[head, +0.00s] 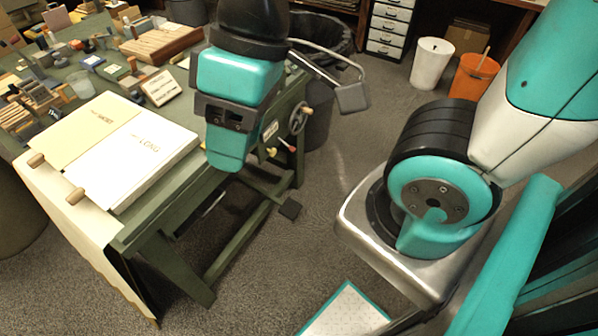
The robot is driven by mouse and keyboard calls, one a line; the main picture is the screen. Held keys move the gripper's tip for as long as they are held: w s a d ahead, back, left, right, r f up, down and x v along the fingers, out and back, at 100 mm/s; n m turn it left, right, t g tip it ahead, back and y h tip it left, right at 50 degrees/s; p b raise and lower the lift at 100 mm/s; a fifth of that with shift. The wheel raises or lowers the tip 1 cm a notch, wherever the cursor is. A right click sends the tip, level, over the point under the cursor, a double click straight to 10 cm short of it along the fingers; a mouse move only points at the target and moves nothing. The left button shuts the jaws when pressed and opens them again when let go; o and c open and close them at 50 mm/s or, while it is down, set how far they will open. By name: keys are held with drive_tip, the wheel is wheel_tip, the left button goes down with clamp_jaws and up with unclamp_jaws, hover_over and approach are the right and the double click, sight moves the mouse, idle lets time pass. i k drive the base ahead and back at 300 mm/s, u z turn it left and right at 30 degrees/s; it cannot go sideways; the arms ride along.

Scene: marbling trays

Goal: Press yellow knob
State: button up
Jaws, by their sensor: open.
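The yellow knob (272,152) is a small knob on the end of the green table, low below a small pale label (270,131). A red knob (291,148) sits just to its right. My gripper (230,150), teal and black, hangs in front of the table's right end, left of the yellow knob in the picture. It is open, with no object seen in it, though its fingertips are hard to make out. A clear gap shows between it and the knob in the picture; the depth between them is hard to judge.
A handwheel (297,119) is mounted above the knobs. The green table (141,228) carries papers (145,155), wooden blocks and tools. A white bin (431,64) and an orange bin (473,78) stand at the back. Carpet (330,215) in the middle is free.

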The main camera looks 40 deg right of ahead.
sight(272, 152)
drive_tip(key=z, duration=0.9)
drive_tip(key=i, duration=1.05)
drive_tip(key=z, duration=0.6)
drive_tip(key=k, duration=1.25)
drive_tip(key=z, duration=0.3)
drive_tip(key=i, duration=0.7)
drive_tip(key=u, duration=0.55)
